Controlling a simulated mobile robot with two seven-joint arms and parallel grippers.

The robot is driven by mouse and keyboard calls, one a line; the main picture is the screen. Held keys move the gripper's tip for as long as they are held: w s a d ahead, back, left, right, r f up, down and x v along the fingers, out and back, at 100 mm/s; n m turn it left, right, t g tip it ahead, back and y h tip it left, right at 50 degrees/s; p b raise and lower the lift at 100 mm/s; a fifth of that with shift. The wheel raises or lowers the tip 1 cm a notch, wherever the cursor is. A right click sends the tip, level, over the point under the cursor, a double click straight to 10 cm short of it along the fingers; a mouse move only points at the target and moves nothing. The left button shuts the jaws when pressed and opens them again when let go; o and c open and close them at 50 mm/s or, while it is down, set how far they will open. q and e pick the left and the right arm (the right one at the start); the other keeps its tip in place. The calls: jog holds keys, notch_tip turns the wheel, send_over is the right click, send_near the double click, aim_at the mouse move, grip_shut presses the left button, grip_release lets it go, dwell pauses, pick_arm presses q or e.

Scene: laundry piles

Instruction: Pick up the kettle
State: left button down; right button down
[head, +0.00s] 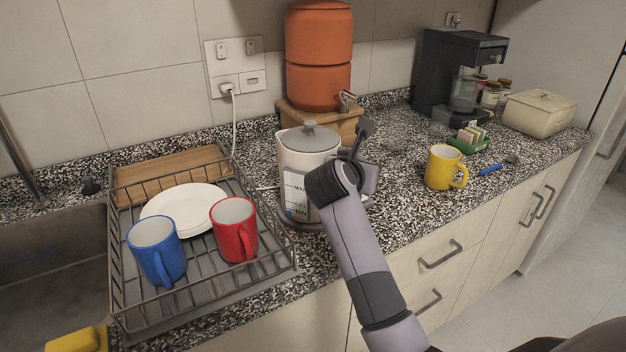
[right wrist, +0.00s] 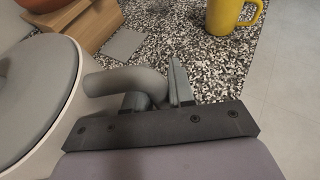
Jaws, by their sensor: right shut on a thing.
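The kettle (head: 297,158) is white with a grey lid and level marks on its side. It stands upright on the counter, right of the dish rack, and seems to be on its base. My right gripper (head: 362,168) is at the kettle's right side, shut on its grey handle. In the right wrist view the handle (right wrist: 128,82) runs between the fingers (right wrist: 158,92), and the kettle's grey lid (right wrist: 35,95) fills the left. My arm hides part of the handle and the kettle's lower right. My left gripper is not in view.
A dish rack (head: 203,293) holds a plate, a blue mug (head: 152,247) and a red mug (head: 230,224). An orange dispenser (head: 318,60) on a wooden stand is behind the kettle. A yellow mug (head: 438,168) stands to the right. A coffee maker (head: 440,75) is at the back.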

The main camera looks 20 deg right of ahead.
dwell(0.4)
jog(key=shift+w+r, duration=0.1)
jog(key=shift+r, duration=0.1)
